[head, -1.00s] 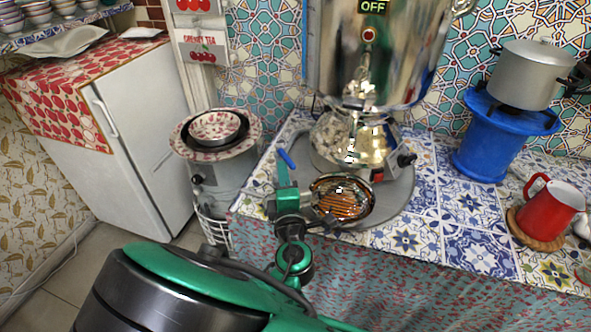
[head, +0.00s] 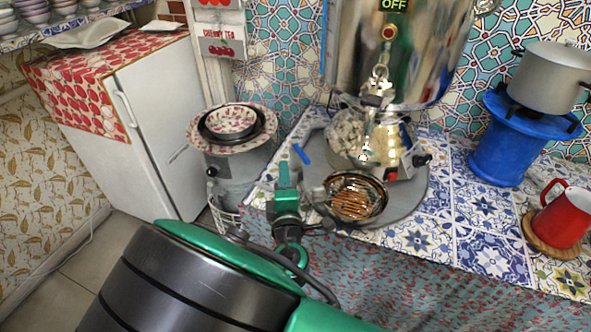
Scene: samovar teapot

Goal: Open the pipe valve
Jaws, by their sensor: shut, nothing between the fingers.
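A slim blue handle (head: 301,153) shows at the table's left edge, beside the samovar's grey round tray. It looks like the valve's lever, but its pipe is not visible, so I cannot tell for sure. My gripper (head: 284,172), green and dark, is shut and empty. Its tip is just left of and below the blue handle in the picture, with a small gap between them. I cannot tell their difference in depth. The metal samovar (head: 400,60) stands behind to the right, with its tap (head: 378,85) at the front.
A copper-coloured bowl (head: 356,198) sits on the grey tray (head: 410,205) close right of my gripper. A red mug (head: 562,215) and a blue stove (head: 500,150) with a pot (head: 545,75) are at right. A stacked bowl (head: 232,121) stands left, near a white fridge (head: 150,110).

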